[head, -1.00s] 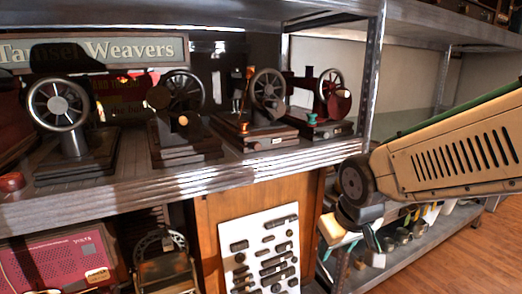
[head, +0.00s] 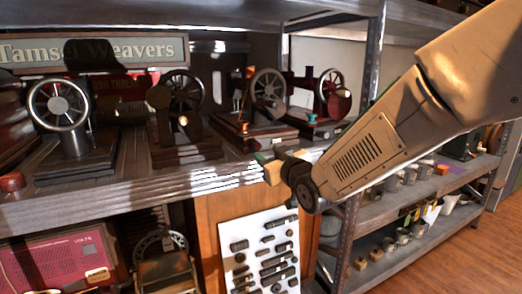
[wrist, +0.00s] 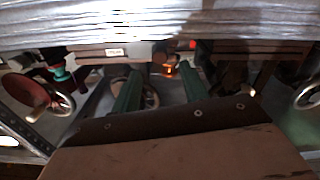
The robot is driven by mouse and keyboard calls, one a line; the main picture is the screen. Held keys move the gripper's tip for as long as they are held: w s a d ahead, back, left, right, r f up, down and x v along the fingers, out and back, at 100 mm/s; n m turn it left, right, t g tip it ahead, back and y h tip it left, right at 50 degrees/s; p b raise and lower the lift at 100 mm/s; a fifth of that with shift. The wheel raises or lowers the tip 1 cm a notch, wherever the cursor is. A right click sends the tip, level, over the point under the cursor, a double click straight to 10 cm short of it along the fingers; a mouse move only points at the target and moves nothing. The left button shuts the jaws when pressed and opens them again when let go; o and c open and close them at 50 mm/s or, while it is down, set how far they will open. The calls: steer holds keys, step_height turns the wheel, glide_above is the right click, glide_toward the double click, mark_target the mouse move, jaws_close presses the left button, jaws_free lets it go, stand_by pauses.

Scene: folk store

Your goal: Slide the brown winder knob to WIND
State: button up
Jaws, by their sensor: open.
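Several old sewing machines stand on the shelf. The nearest to my gripper (head: 268,166) has a dark spoked wheel (head: 268,88), a wooden base and an orange part (head: 245,126). The wrist view shows its pale label (wrist: 115,53) and the glowing orange part (wrist: 168,71). I cannot single out the brown winder knob or read a WIND mark. My gripper is at the shelf's front edge, before this machine. In the wrist view its two green fingers (wrist: 161,85) are apart with nothing held between them.
The shelf's ridged front edge (head: 140,198) runs below the machines. A metal upright (head: 374,65) stands to the right. A red machine (head: 318,100) with a teal knob (wrist: 60,73) is beside the nearest one. A white tool board (head: 262,250) hangs below.

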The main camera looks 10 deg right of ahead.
mark_target(258, 147)
steer(key=x, duration=0.5)
steer(key=shift+w, duration=0.1)
